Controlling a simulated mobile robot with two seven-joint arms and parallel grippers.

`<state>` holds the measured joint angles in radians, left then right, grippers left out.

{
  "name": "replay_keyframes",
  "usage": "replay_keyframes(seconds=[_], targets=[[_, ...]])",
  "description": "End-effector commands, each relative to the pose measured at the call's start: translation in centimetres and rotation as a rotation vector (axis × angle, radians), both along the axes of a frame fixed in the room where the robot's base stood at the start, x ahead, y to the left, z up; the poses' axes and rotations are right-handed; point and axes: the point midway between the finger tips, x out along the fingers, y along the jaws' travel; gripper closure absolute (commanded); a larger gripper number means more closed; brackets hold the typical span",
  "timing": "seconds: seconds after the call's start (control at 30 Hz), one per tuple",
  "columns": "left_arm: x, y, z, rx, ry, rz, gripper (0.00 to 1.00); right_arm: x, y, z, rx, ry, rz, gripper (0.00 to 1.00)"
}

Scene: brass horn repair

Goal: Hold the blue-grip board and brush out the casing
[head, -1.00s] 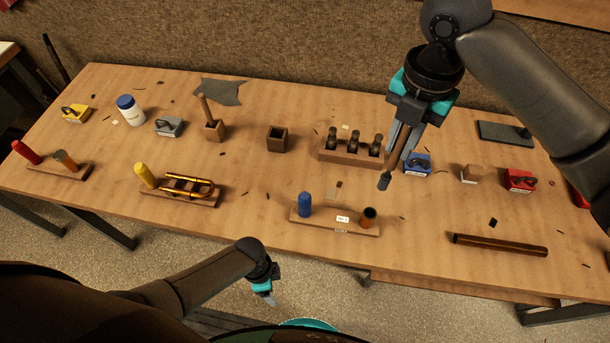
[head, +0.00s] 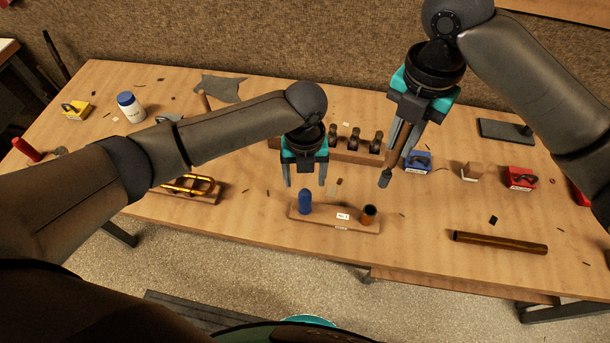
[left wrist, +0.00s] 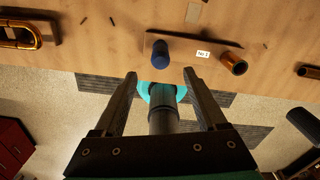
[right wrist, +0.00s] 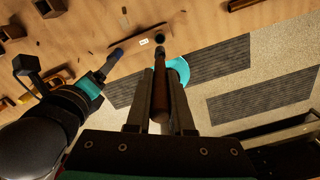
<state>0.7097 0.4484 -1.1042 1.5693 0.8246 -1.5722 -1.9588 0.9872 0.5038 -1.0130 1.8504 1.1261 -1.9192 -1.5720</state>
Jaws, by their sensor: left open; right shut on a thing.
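The blue-grip board (head: 330,222) lies on the bench with an upright blue grip (head: 305,202) at its left end, a white label in its middle and a copper-coloured open casing (head: 369,213) at its right end. My left gripper (head: 305,185) is open and empty, just above and behind the blue grip; the left wrist view shows the grip (left wrist: 160,52) beyond the fingers, apart from them. My right gripper (head: 401,160) is shut on the brush (head: 386,177), a brown handle with a dark tip. The brush hangs tilted above the bench, behind and right of the casing.
Behind the board stands a wooden rack (head: 360,152) with several dark-topped pieces. A brass tube (head: 500,243) lies at the front right. Blue (head: 418,161) and red (head: 520,178) blocks stand right. My left arm crosses over the bench's left half.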

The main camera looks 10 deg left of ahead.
Motion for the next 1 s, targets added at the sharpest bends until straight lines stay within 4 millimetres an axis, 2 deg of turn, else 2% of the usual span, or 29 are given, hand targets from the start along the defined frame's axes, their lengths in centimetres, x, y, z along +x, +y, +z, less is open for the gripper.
replay_keyframes(seconds=[0.17, 0.5, 0.7, 1.0], targets=[[0.2, 0.0, -1.0, 0.003, -0.004, -0.015, 0.26, 0.0, 0.0, 0.0, 0.0, 0.0, 0.0, 1.0], [0.2, 0.0, -6.8, 0.002, -0.005, -0.011, 0.26, 0.0, 0.0, 0.0, 0.0, 0.0, 0.0, 1.0], [0.2, -0.1, -9.5, 0.003, -0.007, -0.01, 0.26, 0.0, 0.0, 0.0, 0.0, 0.0, 0.0, 1.0], [0.2, 0.0, -11.5, 0.001, -0.008, -0.011, 0.26, 0.0, 0.0, 0.0, 0.0, 0.0, 0.0, 1.0]])
